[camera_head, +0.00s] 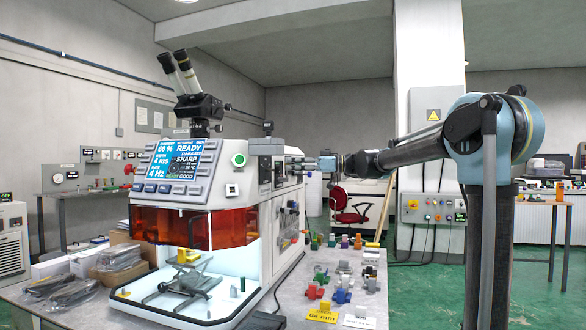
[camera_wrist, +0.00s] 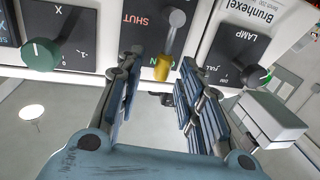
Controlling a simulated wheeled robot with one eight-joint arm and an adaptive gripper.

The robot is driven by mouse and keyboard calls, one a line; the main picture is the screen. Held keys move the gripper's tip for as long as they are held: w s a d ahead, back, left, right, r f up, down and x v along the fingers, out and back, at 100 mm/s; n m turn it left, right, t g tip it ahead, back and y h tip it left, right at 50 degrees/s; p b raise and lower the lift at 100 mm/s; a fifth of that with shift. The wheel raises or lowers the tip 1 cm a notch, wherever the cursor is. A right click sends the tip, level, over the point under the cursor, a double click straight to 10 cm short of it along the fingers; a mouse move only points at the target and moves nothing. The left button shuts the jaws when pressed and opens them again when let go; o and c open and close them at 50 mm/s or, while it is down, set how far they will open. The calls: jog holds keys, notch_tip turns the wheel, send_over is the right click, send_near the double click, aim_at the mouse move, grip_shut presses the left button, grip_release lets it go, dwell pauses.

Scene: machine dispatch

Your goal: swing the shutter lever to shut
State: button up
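The shutter lever (camera_wrist: 173,38) shows in the wrist view as a grey arm with a yellow tip. It sits on a dark panel beside the word SHUT, which appears upside down. The lever tilts slightly, its yellow tip pointing toward my gripper. My gripper (camera_wrist: 158,72) is open, one finger on each side of the yellow tip, with visible gaps. Contact cannot be seen. In the head view my gripper (camera_head: 325,163) is at the right side of the machine (camera_head: 215,180); the lever is too small to make out there.
Several coloured parts stand on the table (camera_head: 300,310). A red chair (camera_head: 352,203) is behind.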

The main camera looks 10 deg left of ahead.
jog(key=shift+a, duration=0.55)
